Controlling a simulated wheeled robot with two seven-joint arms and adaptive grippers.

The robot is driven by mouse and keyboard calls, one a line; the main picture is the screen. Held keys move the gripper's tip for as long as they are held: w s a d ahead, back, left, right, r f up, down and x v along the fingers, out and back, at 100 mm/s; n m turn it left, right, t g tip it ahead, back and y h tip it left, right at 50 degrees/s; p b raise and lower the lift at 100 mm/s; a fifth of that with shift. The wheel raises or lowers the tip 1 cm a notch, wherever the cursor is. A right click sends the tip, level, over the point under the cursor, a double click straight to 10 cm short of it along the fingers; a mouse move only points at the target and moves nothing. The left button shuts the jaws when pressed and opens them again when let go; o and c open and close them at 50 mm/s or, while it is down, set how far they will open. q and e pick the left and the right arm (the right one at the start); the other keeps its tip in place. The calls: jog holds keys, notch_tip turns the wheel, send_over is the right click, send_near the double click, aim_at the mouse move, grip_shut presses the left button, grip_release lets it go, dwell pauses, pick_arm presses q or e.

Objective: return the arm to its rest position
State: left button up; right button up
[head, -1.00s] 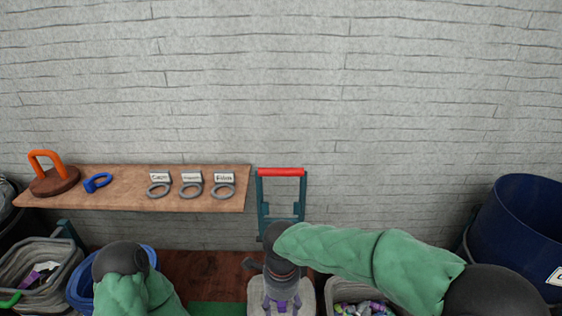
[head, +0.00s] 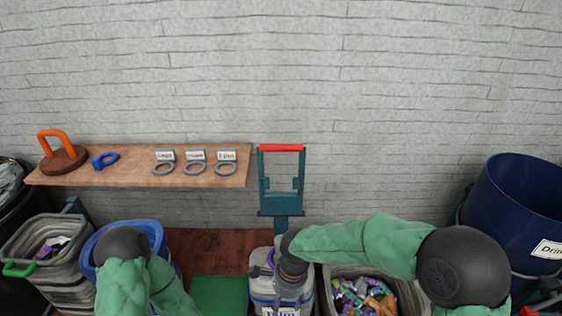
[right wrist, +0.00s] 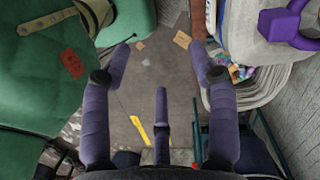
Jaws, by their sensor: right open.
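My right arm in its green sleeve (head: 360,245) reaches in from the right in the head view. My right gripper (head: 288,298) is low at the middle there, in front of a labelled pale container. In the right wrist view its purple fingers (right wrist: 160,62) are spread apart with nothing between them, above a grey floor. My left arm (head: 140,285) shows at the lower left of the head view as a green sleeve and dark joint. The left gripper is out of frame.
The pale container (head: 262,285) has a purple handle (right wrist: 292,25). A bin of colourful scraps (head: 365,298), a blue drum (head: 510,215), a blue tub (head: 152,228) and a grey basket (head: 22,240) stand around. A wooden shelf (head: 130,170) holds rings and an orange-handled tool.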

jog(key=s+d+f+n+y, duration=0.1)
jog(key=s+d+f+n, duration=0.2)
jog(key=f, duration=0.5)
jog(key=s+d+f+n+t, duration=0.1)
jog(key=s+d+f+n, duration=0.2)
jog(key=f, duration=0.5)
jog(key=s+d+f+n+y, duration=0.1)
jog(key=s+d+f+n, duration=0.2)
jog(key=s+f+n, duration=0.2)
notch_tip(320, 180, down, 3)
jog(key=shift+s+r+y, duration=0.1)
jog(key=shift+s+y, duration=0.2)
jog(key=shift+s, duration=0.15)
